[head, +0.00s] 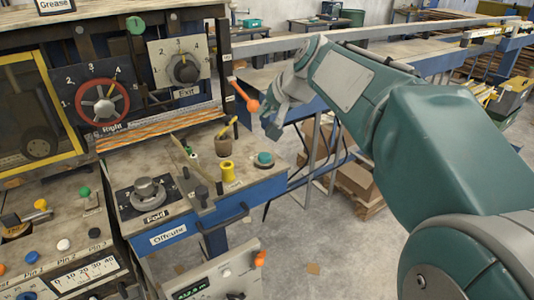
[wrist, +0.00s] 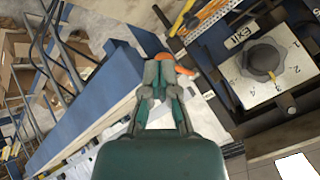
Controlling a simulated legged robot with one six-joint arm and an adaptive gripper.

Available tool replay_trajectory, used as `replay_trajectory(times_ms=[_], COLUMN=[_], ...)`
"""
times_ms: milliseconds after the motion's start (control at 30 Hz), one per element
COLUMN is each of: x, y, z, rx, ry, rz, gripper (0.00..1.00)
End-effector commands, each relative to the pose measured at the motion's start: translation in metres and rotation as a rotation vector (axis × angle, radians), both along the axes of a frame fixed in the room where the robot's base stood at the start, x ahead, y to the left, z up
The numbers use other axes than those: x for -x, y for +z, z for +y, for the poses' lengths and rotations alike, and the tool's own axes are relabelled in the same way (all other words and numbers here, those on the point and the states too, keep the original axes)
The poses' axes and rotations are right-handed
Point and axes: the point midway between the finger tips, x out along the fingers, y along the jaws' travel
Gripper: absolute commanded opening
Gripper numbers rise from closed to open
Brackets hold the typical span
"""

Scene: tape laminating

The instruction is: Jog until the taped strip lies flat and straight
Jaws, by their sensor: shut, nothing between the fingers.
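My gripper (head: 274,122) hangs at the right side of the machine, beside a lever with an orange knob (head: 252,105). In the wrist view my gripper (wrist: 163,72) is shut and empty, with the orange knob (wrist: 184,70) just past its fingertips; I cannot tell whether they touch. A band of orange and dark stripes (head: 150,131) runs across the machine below the dials; I cannot tell whether it is the taped strip. No label reading Jog is legible.
The "Exit" dial (head: 184,69) and red-rimmed "Right" dial (head: 102,102) stand on the upright panel. Rails (head: 350,38) run behind my arm.

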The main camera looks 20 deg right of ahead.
Motion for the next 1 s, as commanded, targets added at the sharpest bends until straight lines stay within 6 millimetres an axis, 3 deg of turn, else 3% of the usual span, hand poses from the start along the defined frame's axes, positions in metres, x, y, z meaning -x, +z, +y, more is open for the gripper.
replay_trajectory(times_ms=[267,733,1000], x=[0.001,0.001,0.001], y=[-0.011,-0.07,-0.088], z=[0.0,0.0,0.0], rx=[-0.001,-0.001,0.001], ry=[0.002,0.001,0.001], rz=[0.003,0.004,0.001], gripper=[0.0,0.0,0.0])
